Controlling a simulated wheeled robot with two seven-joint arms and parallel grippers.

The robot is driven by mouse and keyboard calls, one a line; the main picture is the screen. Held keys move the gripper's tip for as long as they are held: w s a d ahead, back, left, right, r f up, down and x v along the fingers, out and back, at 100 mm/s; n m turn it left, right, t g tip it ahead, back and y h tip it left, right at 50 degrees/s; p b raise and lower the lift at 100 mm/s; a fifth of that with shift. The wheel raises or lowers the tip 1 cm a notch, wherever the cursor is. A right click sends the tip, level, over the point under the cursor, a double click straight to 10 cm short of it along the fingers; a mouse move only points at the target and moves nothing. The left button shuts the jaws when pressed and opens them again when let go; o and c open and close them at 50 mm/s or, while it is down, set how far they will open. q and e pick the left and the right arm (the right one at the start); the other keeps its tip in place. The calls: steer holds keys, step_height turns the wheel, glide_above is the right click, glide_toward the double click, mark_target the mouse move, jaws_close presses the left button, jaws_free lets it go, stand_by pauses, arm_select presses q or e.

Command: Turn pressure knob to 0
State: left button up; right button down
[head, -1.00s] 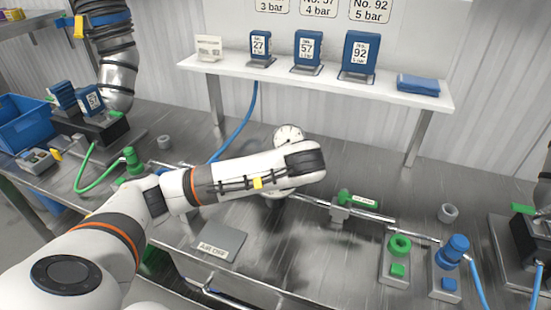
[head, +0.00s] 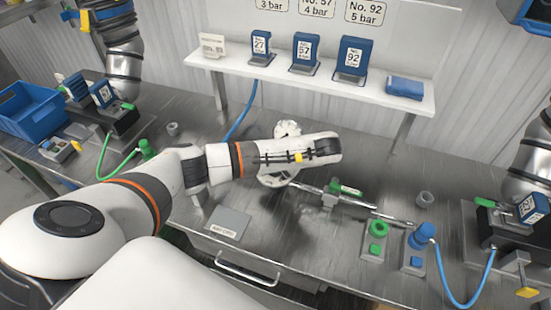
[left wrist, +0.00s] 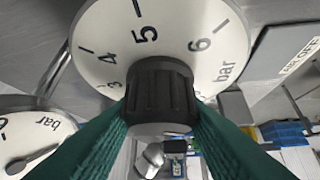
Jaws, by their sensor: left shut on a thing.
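The black ridged pressure knob (left wrist: 160,95) sits in front of a white dial (left wrist: 205,20) with black marks; 3, 4, 5, 6 and "bar" are readable. My left gripper (left wrist: 162,112) has its two green fingers on either side of the knob and is shut on it. No pointer mark on the knob shows. In the head view the dial's white edge (head: 270,181) shows below my left forearm, which hides the knob and fingers. A small white gauge (head: 287,130) stands behind; its needle shows in the left wrist view (left wrist: 33,158). My right gripper is not in view.
A metal pipe with a green-handled valve (head: 345,188) runs right from the dial. Green (head: 377,230) and blue (head: 422,238) fittings stand at the right. A grey plate (head: 229,222) lies in front. A shelf (head: 300,82) holds blue numbered blocks. A blue bin (head: 22,122) stands at the left.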

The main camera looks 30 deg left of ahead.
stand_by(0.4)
arm_select(q)
steer(key=o, duration=1)
steer(key=shift+c, duration=0.2)
steer(key=p+v, duration=0.2)
steer(key=v, duration=0.1)
steer(key=p+v, duration=0.3)
steer(key=shift+w+r, duration=0.1)
steer(key=shift+r, duration=0.4)
steer(key=v, duration=0.1)
steer(key=p+v, duration=0.1)
steer(key=v, duration=0.1)
steer(key=p+v, duration=0.1)
steer(key=v, duration=0.1)
steer(key=shift+d+f, duration=0.2)
steer(key=shift+d, duration=0.15)
steer(key=shift+d, duration=0.1)
